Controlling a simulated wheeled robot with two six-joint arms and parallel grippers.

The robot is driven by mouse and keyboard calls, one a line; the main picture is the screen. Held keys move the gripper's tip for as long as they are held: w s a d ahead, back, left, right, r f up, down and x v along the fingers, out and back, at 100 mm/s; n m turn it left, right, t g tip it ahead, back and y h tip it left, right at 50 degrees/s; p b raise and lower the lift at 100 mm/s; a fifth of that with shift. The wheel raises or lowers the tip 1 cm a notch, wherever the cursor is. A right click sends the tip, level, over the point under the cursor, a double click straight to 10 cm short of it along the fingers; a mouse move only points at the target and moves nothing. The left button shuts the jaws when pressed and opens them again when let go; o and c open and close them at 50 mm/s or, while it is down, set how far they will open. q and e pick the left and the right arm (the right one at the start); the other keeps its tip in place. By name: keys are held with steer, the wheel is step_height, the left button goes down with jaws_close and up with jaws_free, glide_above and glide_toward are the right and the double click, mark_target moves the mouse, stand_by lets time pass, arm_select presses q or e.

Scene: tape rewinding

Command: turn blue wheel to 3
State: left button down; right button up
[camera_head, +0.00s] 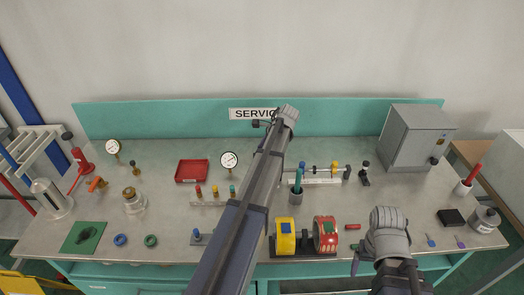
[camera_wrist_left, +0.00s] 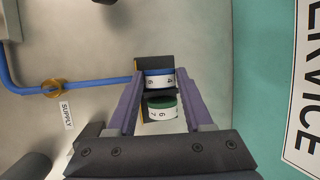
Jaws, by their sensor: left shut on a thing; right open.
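In the left wrist view, a white number drum with a blue rim, the blue wheel (camera_wrist_left: 160,79), sits in a dark block; digits that look like 6 and 4 show on it. A similar drum with a green top, the green wheel (camera_wrist_left: 162,105), stands beside it and shows a 6. My left gripper (camera_wrist_left: 160,76) has its purple fingers on both sides of the blue wheel, shut on it. In the head view my left arm hides both wheels. My right gripper (camera_head: 367,246) is open, low near the table's front edge, partly hidden by its wrist.
A blue pipe (camera_wrist_left: 100,84) with a SUPPLY tag (camera_wrist_left: 66,115) runs to the block. A red tray (camera_head: 192,171), gauges, a grey cabinet (camera_head: 412,139) and yellow and red reels (camera_head: 325,235) stand on the table (camera_head: 160,165). The teal back panel (camera_head: 345,118) is close behind.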

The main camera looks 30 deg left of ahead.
stand_by(0.3)
arm_select(q)
steer(key=shift+c, duration=1.5)
jaws_free()
steer(key=shift+r, duration=0.1)
steer(key=p+v, duration=0.6)
steer(key=v, duration=0.1)
steer(key=shift+s+d+r+p, duration=0.2)
steer(key=shift+d+p, duration=0.1)
steer(key=shift+p, duration=0.1)
